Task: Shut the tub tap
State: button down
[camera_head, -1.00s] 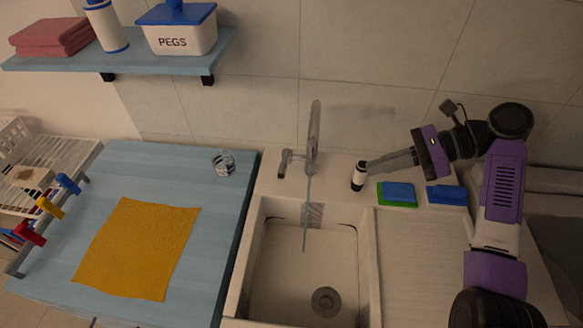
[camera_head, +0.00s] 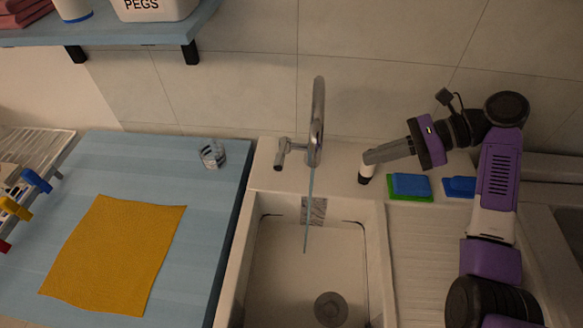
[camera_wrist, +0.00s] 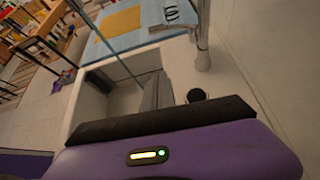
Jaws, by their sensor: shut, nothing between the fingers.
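The chrome tub tap (camera_head: 317,122) stands at the back rim of the white sink. Its short side handle (camera_head: 282,153) sticks out on the left of the post. A thin blue-grey stream of water (camera_head: 309,205) runs from the spout into the basin. My gripper (camera_head: 366,168) is shut and empty, to the right of the tap and apart from it, by the rim.
A blue and green sponge (camera_head: 410,186) and a blue one (camera_head: 460,187) lie right of my gripper. The sink basin (camera_head: 290,280) is open below. A shelf (camera_head: 120,35) is at upper left.

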aim_at(281, 154)
jog(key=p+x, duration=0.1)
jog(key=x, duration=1.9)
jog(key=shift+a+f, duration=0.1)
jog(key=shift+a, duration=0.05)
jog(key=r, duration=0.1)
jog(key=r+p, duration=0.1)
jog(key=r, duration=0.1)
jog(key=shift+w, duration=0.25)
jog(key=shift+a+r+p, duration=0.2)
jog(key=shift+r+p, duration=0.1)
jog(key=shift+r, duration=0.25)
jog(key=shift+w, duration=0.1)
